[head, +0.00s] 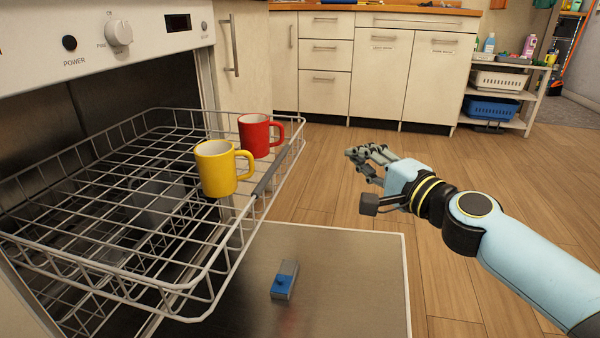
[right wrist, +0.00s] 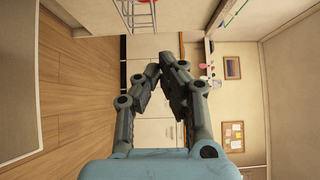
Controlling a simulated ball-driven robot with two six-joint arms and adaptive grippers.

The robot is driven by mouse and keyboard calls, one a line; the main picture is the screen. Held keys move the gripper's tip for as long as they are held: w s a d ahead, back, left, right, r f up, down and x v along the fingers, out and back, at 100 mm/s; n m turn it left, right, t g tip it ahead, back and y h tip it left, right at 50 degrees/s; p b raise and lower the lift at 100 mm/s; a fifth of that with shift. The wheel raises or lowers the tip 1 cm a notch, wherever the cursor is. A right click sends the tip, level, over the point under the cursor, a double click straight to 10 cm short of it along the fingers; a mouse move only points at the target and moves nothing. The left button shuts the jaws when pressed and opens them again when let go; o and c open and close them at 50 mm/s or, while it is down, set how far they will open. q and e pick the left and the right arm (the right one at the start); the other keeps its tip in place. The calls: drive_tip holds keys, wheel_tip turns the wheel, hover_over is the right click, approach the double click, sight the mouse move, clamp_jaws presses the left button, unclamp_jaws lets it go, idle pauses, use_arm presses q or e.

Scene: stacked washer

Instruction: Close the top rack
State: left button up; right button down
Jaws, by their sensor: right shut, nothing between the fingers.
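The top rack (head: 190,285) is a grey wire basket pulled out of the dishwasher (head: 75,55) at the left of the head view. A yellow mug (head: 215,170) and a red mug (head: 254,137) stand upright in it near its front edge, beside a dark grey handle bar (head: 272,172). My right gripper (head: 352,158) is to the right of the rack, apart from it, shut and empty. In the right wrist view its fingers (right wrist: 165,62) converge, and a bit of the rack (right wrist: 138,15) shows at the top. My left gripper is not in view.
The dishwasher door (head: 355,280) lies open below the rack, with a small blue and grey object (head: 285,280) on it. Cabinets (head: 375,70) and a shelf with baskets (head: 492,107) stand at the back. The wooden floor (head: 330,190) around my right gripper is clear.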

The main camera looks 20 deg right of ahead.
drive_tip(key=f, duration=0.2)
approach(298, 136)
drive_tip(key=w+d, duration=0.2)
drive_tip(key=w, duration=0.1)
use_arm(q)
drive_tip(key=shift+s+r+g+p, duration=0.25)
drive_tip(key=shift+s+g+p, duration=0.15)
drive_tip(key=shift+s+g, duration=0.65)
use_arm(e)
drive_tip(key=shift+w+a+r, duration=0.1)
drive_tip(key=shift+w+a, duration=0.35)
drive_tip(key=shift+a, duration=0.3)
drive_tip(key=shift+w+a, duration=0.4)
drive_tip(key=shift+a, duration=0.4)
drive_tip(key=shift+w, duration=0.1)
